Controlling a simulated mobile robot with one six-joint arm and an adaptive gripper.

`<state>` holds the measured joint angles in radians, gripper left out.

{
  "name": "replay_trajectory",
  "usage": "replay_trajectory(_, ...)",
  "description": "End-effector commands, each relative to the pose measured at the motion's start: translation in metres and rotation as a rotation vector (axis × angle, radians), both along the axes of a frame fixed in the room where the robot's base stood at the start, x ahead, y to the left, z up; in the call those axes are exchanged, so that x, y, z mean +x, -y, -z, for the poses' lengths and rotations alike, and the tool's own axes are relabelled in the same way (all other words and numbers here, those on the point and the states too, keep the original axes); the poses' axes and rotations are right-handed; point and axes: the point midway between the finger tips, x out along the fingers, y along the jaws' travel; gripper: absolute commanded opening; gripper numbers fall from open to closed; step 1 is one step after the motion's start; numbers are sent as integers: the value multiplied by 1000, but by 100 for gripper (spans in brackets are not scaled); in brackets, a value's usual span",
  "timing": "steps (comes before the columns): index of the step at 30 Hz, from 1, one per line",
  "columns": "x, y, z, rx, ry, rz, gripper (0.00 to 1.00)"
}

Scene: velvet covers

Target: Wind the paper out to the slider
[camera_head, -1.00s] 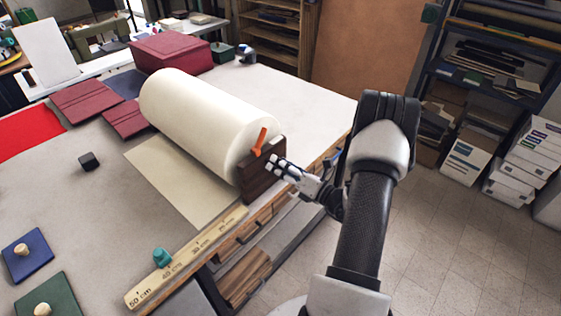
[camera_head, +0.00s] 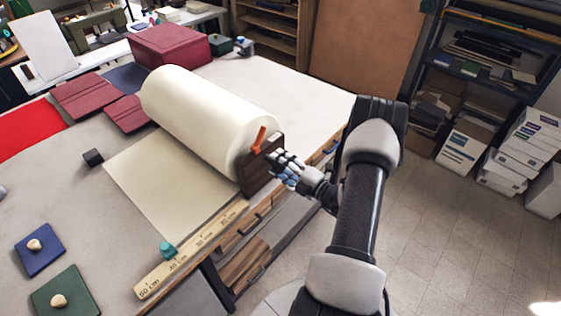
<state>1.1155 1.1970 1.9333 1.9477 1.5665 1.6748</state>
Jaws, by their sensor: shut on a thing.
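A thick cream paper roll (camera_head: 205,115) lies on the table, with a dark wooden end block (camera_head: 262,175) at its near right end. An orange lever (camera_head: 259,139) stands at that end. A flat paper sheet (camera_head: 165,190) runs from the roll to the left.
Blue (camera_head: 40,250) and green (camera_head: 62,292) plates with knobs lie front left. Maroon covers (camera_head: 85,95) and a maroon box (camera_head: 170,45) lie behind the roll. The table right of the roll is clear.

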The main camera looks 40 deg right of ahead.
Motion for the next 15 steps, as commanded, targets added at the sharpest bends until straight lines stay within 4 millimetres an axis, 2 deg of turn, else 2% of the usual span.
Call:
replay_trajectory(6, 0, 0, 0, 96, -8, -1, 2)
replay_trajectory(15, 0, 0, 1, 142, -12, -1, 2)
